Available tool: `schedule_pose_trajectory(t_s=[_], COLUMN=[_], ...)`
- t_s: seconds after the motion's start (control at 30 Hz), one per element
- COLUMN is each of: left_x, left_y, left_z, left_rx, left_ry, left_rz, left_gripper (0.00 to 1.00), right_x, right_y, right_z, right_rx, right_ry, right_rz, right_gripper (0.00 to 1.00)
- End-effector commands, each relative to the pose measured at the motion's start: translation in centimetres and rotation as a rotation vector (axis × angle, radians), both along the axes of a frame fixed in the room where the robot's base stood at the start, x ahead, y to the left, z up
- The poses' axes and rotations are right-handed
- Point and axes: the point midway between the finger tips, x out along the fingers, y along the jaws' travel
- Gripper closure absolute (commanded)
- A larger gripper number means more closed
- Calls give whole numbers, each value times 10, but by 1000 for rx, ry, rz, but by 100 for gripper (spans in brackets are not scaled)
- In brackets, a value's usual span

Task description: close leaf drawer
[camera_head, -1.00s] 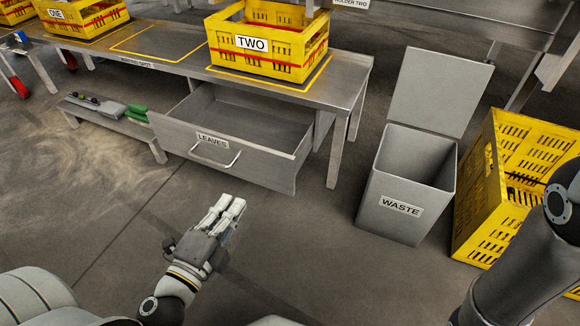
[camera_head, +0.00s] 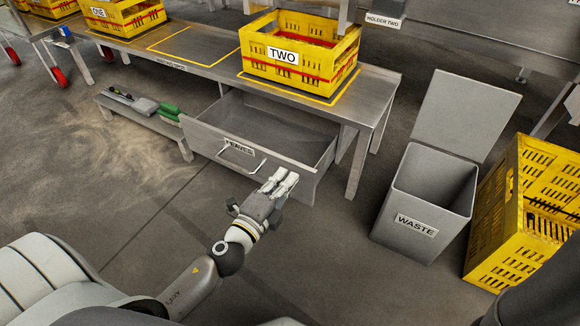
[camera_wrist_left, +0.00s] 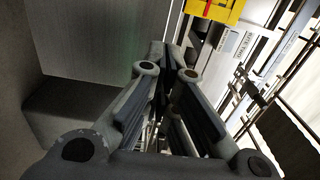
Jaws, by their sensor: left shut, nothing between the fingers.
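The grey leaf drawer (camera_head: 210,143), labelled LEAVES, stands pulled out under the metal table in the head view, and its inside shows. Its front carries a bar handle (camera_head: 240,160). My left gripper (camera_head: 285,178) is shut and empty, with its fingertips close to the right part of the drawer front. I cannot tell if they touch it. In the left wrist view the gripper's fingers (camera_wrist_left: 165,60) point toward a grey panel on the left. My right gripper is not in view.
Yellow crate TWO (camera_head: 340,66) and crate ONE (camera_head: 110,14) stand on the metal table (camera_head: 190,62). A low shelf (camera_head: 135,117) with green items is left of the drawer. The open WASTE bin (camera_head: 405,247) and a yellow crate (camera_head: 490,250) stand at right.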

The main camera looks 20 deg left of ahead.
Motion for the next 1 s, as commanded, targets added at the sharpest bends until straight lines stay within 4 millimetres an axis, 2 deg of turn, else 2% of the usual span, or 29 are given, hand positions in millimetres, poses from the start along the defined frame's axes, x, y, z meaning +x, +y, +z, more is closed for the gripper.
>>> schedule_pose_trajectory(t_s=[0.1,0.23,0.77,0.87,1.0], left_x=[14,23,30,40,66], left_y=[-1,-2,-2,-3,-5], left_z=[1,0,0,2,3], left_rx=[1,0,0,1,-1], left_ry=[-1,0,0,-2,-3], left_rz=[0,0,0,0,1], left_gripper=[100,100,100,100,100], right_x=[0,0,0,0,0], right_y=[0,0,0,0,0], right_z=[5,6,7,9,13], right_rx=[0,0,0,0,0], right_ry=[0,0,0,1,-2], right_rz=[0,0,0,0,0], right_gripper=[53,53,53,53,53])
